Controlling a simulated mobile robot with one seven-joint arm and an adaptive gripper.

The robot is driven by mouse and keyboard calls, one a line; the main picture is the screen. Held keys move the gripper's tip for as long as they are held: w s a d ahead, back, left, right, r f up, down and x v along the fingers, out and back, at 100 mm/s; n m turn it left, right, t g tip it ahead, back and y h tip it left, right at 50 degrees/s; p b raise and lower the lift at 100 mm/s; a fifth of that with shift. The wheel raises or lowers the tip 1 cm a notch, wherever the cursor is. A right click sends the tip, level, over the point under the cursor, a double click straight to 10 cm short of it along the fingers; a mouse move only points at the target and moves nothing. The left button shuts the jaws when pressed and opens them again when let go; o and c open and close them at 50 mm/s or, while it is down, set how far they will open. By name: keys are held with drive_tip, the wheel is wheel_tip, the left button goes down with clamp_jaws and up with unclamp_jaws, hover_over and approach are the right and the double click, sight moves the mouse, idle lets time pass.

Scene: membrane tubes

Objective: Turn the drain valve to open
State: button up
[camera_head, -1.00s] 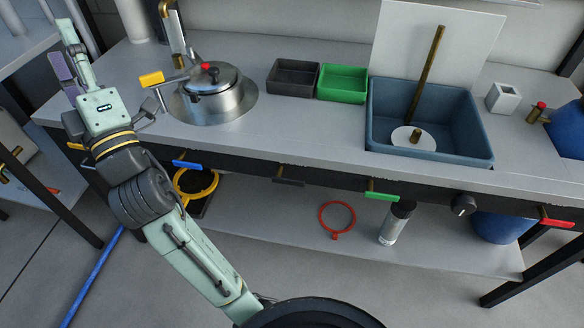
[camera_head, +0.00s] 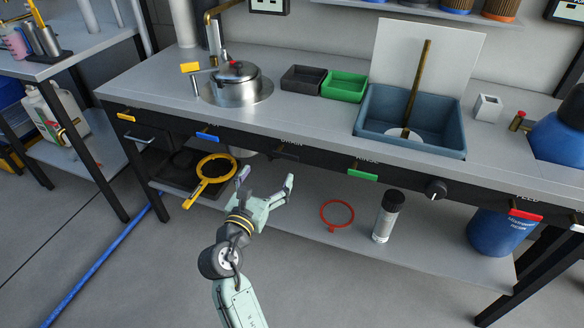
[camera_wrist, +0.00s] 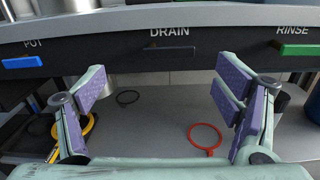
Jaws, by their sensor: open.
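The drain valve handle is a dark grey bar (camera_wrist: 168,51) under the word DRAIN on the bench's black front panel. It points sideways, roughly level, in the wrist view. In the head view the handle (camera_head: 287,153) is small and dark against the panel. My gripper (camera_head: 266,178) is open and empty, just in front of and below the panel. In the wrist view its purple-padded fingers (camera_wrist: 166,88) are spread wide, with the drain handle centred above the gap and not touched.
The blue POT handle (camera_wrist: 22,62) is left of the drain handle; the green RINSE handle (camera_wrist: 300,50) is right. On the lower shelf are a yellow ring (camera_head: 212,170), a red ring (camera_head: 337,215) and a canister (camera_head: 387,217). The blue sink (camera_head: 412,140) is above.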

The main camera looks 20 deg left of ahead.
sight(285, 157)
drive_tip(key=w, duration=0.3)
drive_tip(key=w+d+p, duration=0.1)
drive_tip(key=w, duration=0.6)
drive_tip(key=shift+w+d+f, duration=0.15)
drive_tip(key=shift+w+f, duration=0.1)
drive_tip(key=shift+f, duration=0.15)
drive_tip(key=shift+c, duration=0.6)
drive_tip(key=c, duration=1.1)
